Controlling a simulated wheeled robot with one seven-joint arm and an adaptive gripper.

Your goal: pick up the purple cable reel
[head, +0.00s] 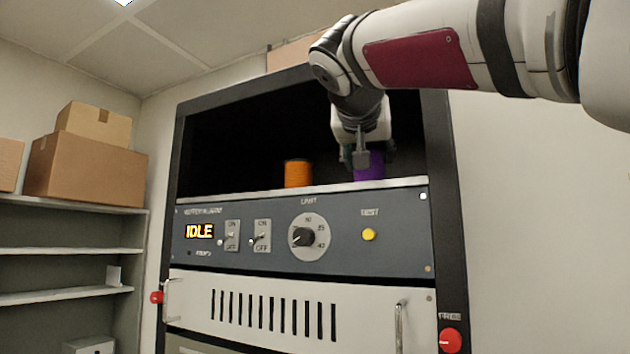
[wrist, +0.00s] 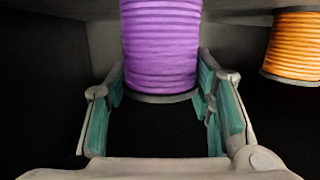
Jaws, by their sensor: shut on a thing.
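The purple cable reel (head: 369,167) stands on the rack's top shelf, right of the orange reel in the head view. In the wrist view the purple reel (wrist: 161,45) sits between the two fingers, with its dark lower flange showing. My gripper (head: 362,158) reaches into the rack opening from above and is shut on the purple reel. In the wrist view my gripper (wrist: 163,90) has its teal finger pads on either side of the reel. The gripper hides part of the reel in the head view, and I cannot tell whether its base is lifted.
An orange cable reel (head: 298,173) stands close by on the same shelf. The control panel (head: 290,235) with switches, a dial and an IDLE display lies below the opening. The rack's right post (head: 440,160) is close to my arm. Cardboard boxes (head: 85,165) sit on shelves at left.

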